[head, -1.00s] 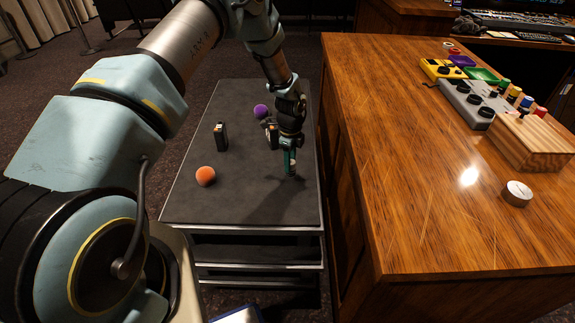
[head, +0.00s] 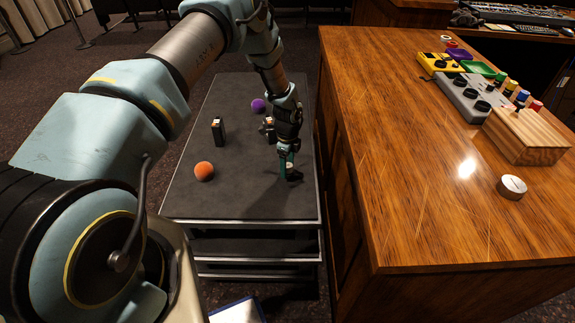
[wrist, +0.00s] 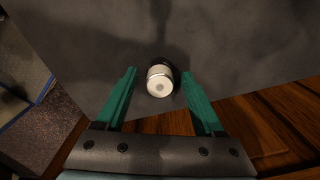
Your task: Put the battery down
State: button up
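The battery (wrist: 160,82) is a short cylinder with a pale metal end facing the wrist camera and a dark side. It appears to stand on the grey top of the cart. In the head view the battery (head: 294,175) is a small dark shape at my fingertips, partly hidden. My gripper (wrist: 160,73) is open, with one teal finger on each side of the battery and a visible gap to both. In the head view my gripper (head: 287,168) is low over the right side of the cart top (head: 245,200).
An orange ball (head: 204,171), an upright black block (head: 218,131) and a purple ball (head: 258,105) are on the cart to the left of and behind my gripper. The wooden desk (head: 430,190) rises close on the right. The cart's front left is clear.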

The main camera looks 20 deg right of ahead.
jog(key=shift+r, duration=0.15)
notch_tip(320, 180, up, 12)
jog(key=b, duration=0.4)
jog(key=w+a+r+n, duration=0.2)
jog(key=a+r+n, duration=0.35)
jog(key=a, duration=0.25)
jog(key=s+a+r+n, duration=0.4)
jog(key=a+n, duration=0.3)
jog(key=a, duration=0.2)
jog(key=s+a+r+n+t, duration=0.1)
jog(key=s+a+r+n, duration=0.3)
jog(key=a, duration=0.6)
jog(key=s+a+r+n, duration=0.5)
jog(key=a+r+n, duration=0.1)
jog(key=a+n, duration=0.3)
jog(key=shift+a+r+n+t, duration=0.3)
jog(key=shift+a+r+n, duration=0.1)
jog(key=shift+n, duration=0.15)
jog(key=shift+o, duration=0.5)
